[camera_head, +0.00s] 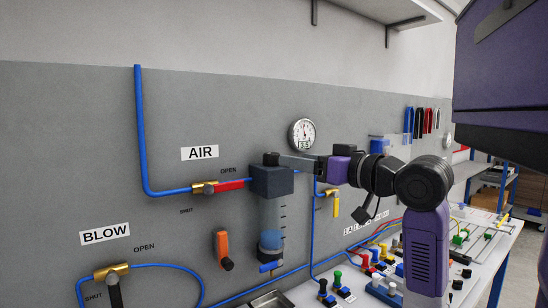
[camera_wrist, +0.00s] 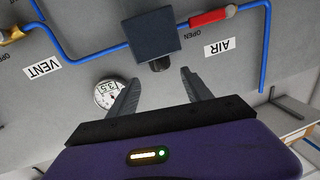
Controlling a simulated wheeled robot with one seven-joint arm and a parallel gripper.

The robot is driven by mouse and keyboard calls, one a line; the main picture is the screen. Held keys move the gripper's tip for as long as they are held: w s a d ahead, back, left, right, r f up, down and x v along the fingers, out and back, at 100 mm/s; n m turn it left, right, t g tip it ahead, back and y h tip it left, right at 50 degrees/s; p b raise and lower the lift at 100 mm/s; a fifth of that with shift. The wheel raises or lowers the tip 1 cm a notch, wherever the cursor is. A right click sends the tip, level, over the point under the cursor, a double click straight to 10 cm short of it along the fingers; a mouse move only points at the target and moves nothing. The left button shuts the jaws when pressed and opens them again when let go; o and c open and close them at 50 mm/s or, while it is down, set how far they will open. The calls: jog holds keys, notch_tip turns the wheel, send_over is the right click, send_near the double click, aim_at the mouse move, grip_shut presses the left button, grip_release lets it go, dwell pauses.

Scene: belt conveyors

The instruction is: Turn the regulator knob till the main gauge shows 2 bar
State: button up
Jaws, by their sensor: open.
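The regulator is a dark block (camera_head: 272,181) with a clear bowl (camera_head: 270,225) below and a small black knob (camera_head: 270,159) on top. In the wrist view the block (camera_wrist: 152,36) shows with the knob (camera_wrist: 160,65) facing me. The round white main gauge (camera_head: 302,133) is on the wall above and right of the regulator; its small digits look like 3.5, but the needle is hard to read. The gauge (camera_wrist: 107,93) is partly behind a finger in the wrist view. My gripper (camera_wrist: 160,78) is open and empty, its fingertips just short of the knob and spread to either side.
The AIR valve (camera_head: 204,188) has a red handle along the blue pipe. The BLOW valve (camera_head: 112,272) is lower left. An orange-handled part (camera_head: 222,246) and a yellow-handled valve (camera_head: 336,206) flank the bowl. A bench (camera_head: 470,243) with fittings is lower right.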

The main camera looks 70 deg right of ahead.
aim_at(277, 154)
jog(key=p+x, duration=0.1)
jog(key=x, duration=0.6)
jog(key=shift+w+d, duration=0.15)
jog(key=shift+w, duration=0.2)
grip_shut()
jog(key=shift+n+y, duration=0.3)
jog(key=shift+y, duration=0.3)
